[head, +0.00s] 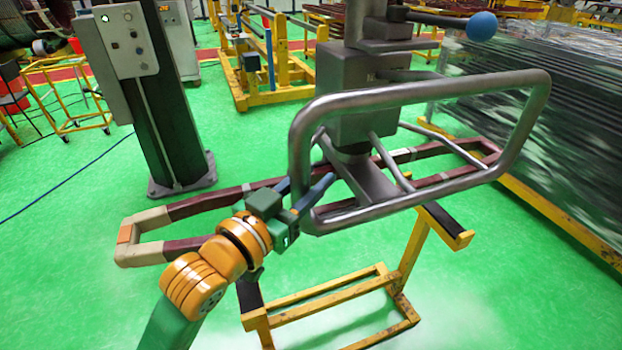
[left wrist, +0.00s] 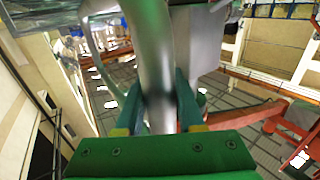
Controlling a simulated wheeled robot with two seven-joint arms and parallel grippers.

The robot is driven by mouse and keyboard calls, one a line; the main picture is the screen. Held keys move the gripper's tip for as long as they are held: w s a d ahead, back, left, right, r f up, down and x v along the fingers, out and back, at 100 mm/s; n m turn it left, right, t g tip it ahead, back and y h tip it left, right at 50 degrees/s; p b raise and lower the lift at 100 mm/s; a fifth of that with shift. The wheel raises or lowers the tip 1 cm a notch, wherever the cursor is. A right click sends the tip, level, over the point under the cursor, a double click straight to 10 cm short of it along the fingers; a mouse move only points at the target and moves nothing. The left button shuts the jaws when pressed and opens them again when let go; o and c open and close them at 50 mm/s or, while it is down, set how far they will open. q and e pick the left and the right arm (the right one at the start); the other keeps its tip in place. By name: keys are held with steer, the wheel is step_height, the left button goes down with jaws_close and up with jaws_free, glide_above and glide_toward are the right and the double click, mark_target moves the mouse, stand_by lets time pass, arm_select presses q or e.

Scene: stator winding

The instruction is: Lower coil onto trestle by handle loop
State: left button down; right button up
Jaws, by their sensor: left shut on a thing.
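My left gripper (head: 303,189) is shut on the grey metal handle loop (head: 420,96), at its lower left corner. In the left wrist view, the handle tube (left wrist: 155,70) runs between the two fingers (left wrist: 157,108). The loop is joined by struts to a grey lifting head (head: 358,85). The coil (head: 190,207), a long dark red loop with a beige left end, stretches behind and below the handle. A yellow trestle (head: 335,292) with black pads stands below it. I cannot tell whether coil and pads touch. My right gripper is not in view.
A dark post with a grey control box (head: 125,45) stands behind the coil at left. A wrapped stack (head: 570,120) on a yellow frame fills the right. Another yellow rack (head: 265,70) stands at the back. The green floor at lower left is clear.

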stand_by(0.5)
arm_select(q)
steer(key=c, duration=1.4)
jaws_free()
jaws_close()
